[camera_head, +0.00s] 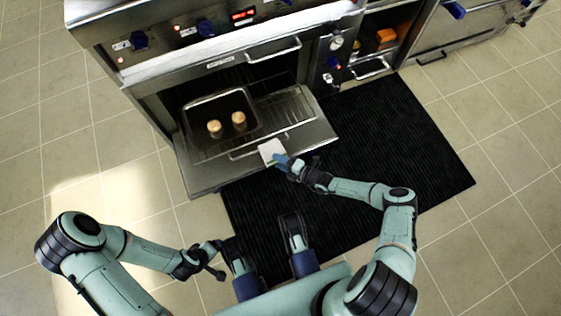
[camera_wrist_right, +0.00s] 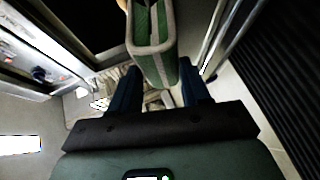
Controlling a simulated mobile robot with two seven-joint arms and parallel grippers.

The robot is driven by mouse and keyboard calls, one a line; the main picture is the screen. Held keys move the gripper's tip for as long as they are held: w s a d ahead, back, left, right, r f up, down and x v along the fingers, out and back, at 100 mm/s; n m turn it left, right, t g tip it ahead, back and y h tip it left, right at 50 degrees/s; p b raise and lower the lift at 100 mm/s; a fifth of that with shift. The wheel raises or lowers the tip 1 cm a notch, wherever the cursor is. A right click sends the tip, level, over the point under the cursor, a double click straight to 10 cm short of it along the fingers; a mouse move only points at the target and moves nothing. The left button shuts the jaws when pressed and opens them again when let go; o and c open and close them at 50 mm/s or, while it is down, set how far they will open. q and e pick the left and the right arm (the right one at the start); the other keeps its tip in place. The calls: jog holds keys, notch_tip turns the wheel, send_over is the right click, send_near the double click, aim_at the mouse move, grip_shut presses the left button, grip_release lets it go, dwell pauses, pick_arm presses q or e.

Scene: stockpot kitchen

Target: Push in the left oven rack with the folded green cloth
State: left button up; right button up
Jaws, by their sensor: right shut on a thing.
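The oven rack (camera_head: 283,108) is a wire shelf that sticks out over the lowered oven door (camera_head: 205,180). The folded green cloth (camera_wrist_right: 163,62) has a pale border; in the head view it shows as a small whitish patch (camera_head: 270,150) at the rack's front edge. My right gripper (camera_head: 283,160) is shut on the cloth; its blue fingers flank the cloth in the wrist view (camera_wrist_right: 160,88). Whether the cloth touches the rack, I cannot tell. My left gripper (camera_head: 220,260) looks open and empty, low over the floor, away from the oven.
A dark roasting pan (camera_head: 186,106) with two tan, round-topped items (camera_head: 239,121) stands on the rack's left part. A black ribbed mat (camera_head: 400,140) covers the floor at the right. An open compartment (camera_head: 385,47) holds an orange thing. Tiled floor is clear at the left.

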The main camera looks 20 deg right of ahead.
aim_at(276, 149)
jog(key=shift+w+r, duration=0.15)
jog(key=shift+w, duration=0.05)
jog(key=shift+w+f+b, duration=0.25)
jog(key=shift+w+b, duration=0.3)
jog(key=shift+b, duration=0.15)
jog(key=shift+w+f+b, duration=0.2)
jog(key=shift+w+b, duration=0.25)
jog(key=shift+w+a+f, duration=0.1)
jog(key=shift+w+f, duration=0.05)
jog(key=shift+w, duration=0.95)
jog(key=shift+w+a+f, duration=0.1)
jog(key=shift+w, duration=1.35)
